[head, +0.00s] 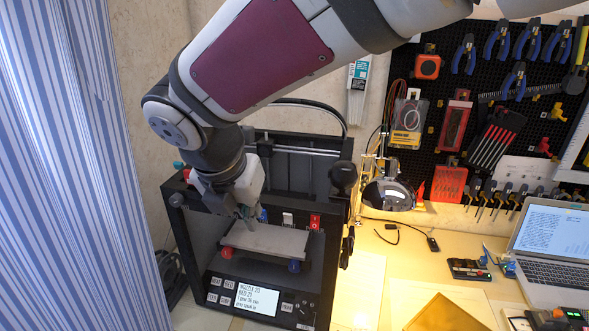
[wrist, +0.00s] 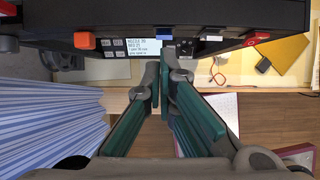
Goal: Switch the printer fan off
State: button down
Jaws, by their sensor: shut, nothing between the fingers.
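The black printer (head: 195,235) stands by the wall with a lit display (head: 257,298). A red rocker switch (head: 314,221), a white switch (head: 288,218) and a small blue part (head: 263,214) sit in a row behind the grey plate (head: 262,240); I cannot read which one is for the fan, nor its position. My gripper (head: 245,212) is shut and empty, pointing down over the back left of the plate, left of the switches. I cannot tell whether it touches anything. In the wrist view the closed fingertips (wrist: 161,88) show below a dark bar with an orange-red part (wrist: 84,40).
A striped curtain (head: 70,160) hangs at the left. A black lamp (head: 388,192) stands right of the printer. A pegboard of tools (head: 470,110) fills the right wall.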

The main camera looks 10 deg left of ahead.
jog(key=v, duration=1.1)
jog(key=shift+s+r, duration=0.2)
jog(key=d+m, duration=0.9)
jog(key=d, duration=0.3)
jog(key=s+d+f+m, duration=0.2)
jog(key=s+d+m, duration=0.3)
jog(key=d+m, duration=0.5)
jog(key=s+d+f+m, duration=0.3)
jog(key=s+d+m, duration=0.3)
jog(key=d+m, duration=0.4)
jog(key=m, duration=0.5)
jog(key=shift+f+y, duration=0.3)
jog(key=shift+y, duration=0.1)
